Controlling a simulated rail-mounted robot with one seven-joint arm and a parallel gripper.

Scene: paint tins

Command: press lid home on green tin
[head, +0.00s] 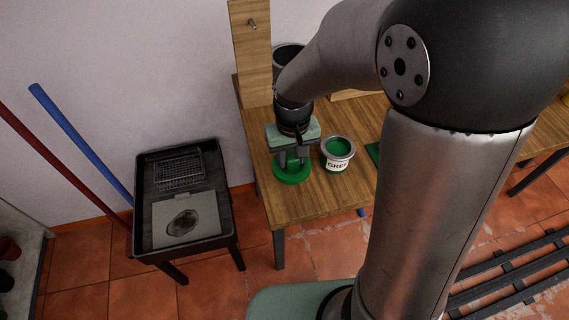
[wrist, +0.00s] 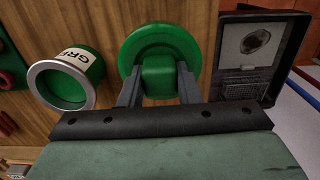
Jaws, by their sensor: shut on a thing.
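A green lid (head: 291,173) with a block-shaped grip is under my gripper (head: 291,160), near the left side of the wooden bench. In the wrist view my gripper (wrist: 158,82) is shut on the block of the lid (wrist: 160,42), one finger on each side. I cannot tell whether the lid touches the bench. The green tin (head: 338,155) stands upright just right of the lid, apart from it. It is open, with a silver rim and green inside. The tin also shows in the wrist view (wrist: 63,84), left of the lid, its label partly readable.
The wooden bench (head: 320,204) has bare room in front of the tin. A dark cylinder (head: 289,57) stands behind my gripper, near an upright board (head: 250,60). A black tray stand (head: 183,200) is left of the bench. A green flat thing (head: 373,152) lies right of the tin.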

